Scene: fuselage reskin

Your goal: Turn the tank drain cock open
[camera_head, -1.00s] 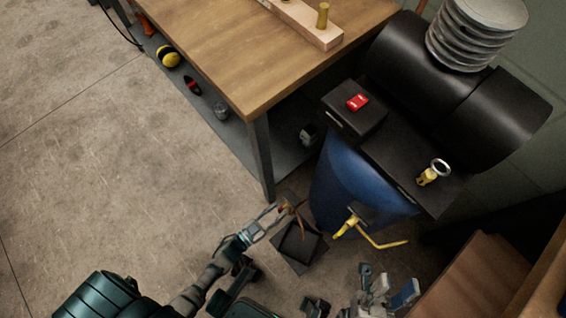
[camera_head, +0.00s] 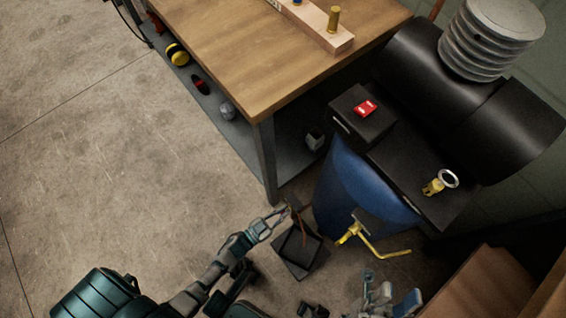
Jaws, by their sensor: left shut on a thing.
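The blue tank (camera_head: 352,185) stands upright beside the workbench, under a black compressor top. My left gripper (camera_head: 284,212) is at the lower left of the tank, above a small black tray (camera_head: 290,268). It is shut on a thin orange-brown piece (camera_head: 303,230), which looks like the drain cock's lever; the fingers partly hide it, and I cannot tell its angle. A bent yellow handle (camera_head: 380,250) sticks out from the tank's front. My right gripper (camera_head: 391,290) is open and empty at the bottom, below that handle.
The wooden workbench (camera_head: 270,65) fills the upper middle, with its leg (camera_head: 267,160) close to my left gripper. Wooden boxes (camera_head: 490,290) stand at lower right. The floor at left is clear.

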